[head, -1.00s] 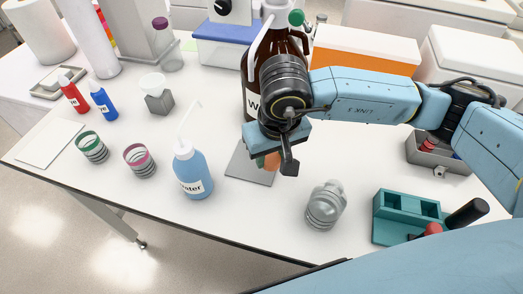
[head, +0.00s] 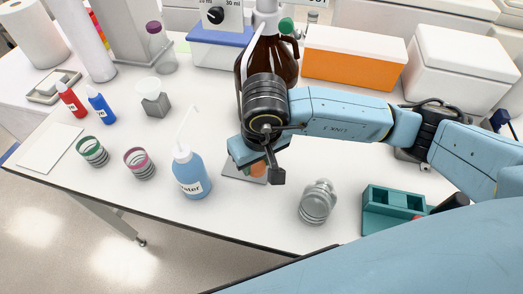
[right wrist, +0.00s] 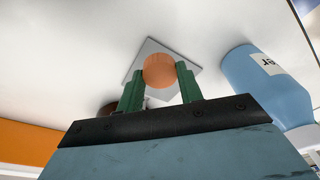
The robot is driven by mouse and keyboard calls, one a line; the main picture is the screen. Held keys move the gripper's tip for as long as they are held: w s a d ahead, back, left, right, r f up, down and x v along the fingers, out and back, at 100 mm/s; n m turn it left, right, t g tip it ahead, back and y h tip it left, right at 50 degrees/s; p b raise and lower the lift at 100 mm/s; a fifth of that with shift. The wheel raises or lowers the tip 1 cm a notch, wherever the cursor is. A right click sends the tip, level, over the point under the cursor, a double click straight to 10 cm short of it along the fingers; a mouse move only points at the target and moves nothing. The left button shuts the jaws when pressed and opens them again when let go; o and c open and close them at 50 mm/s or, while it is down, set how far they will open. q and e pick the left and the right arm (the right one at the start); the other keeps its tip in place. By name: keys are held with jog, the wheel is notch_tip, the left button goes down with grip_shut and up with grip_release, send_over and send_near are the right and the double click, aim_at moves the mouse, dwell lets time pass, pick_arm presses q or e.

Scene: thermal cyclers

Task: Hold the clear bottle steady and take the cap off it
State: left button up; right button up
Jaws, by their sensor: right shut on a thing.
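The clear bottle (head: 318,204) stands on the white table right of centre in the head view, with no coloured cap on its neck. My right gripper (head: 257,167) is shut on an orange, ridged round cap (head: 259,169). In the right wrist view the cap (right wrist: 159,71) sits between the green fingers (right wrist: 160,84), over a grey square mat (right wrist: 150,50). The mat also shows in the head view (head: 233,171), partly hidden by the gripper. I cannot tell whether the cap touches the mat. My left gripper is not in view.
A blue water bottle (head: 190,175) stands left of the mat. A large brown bottle (head: 270,62) stands behind my right gripper. A teal rack (head: 385,214) is right of the clear bottle. The table between mat and clear bottle is clear.

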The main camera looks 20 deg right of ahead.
jog(key=w+d, duration=0.2)
jog(key=w, duration=0.1)
jog(key=shift+w+d+f+p, duration=0.15)
jog(key=shift+w+f, duration=0.05)
jog(key=shift+f, duration=0.7)
jog(key=shift+w+d+f+p, duration=0.1)
jog(key=shift+w+f+p, duration=0.05)
jog(key=shift+f, duration=0.7)
jog(key=shift+f, duration=0.2)
jog(key=o, duration=1)
jog(key=shift+r, duration=0.1)
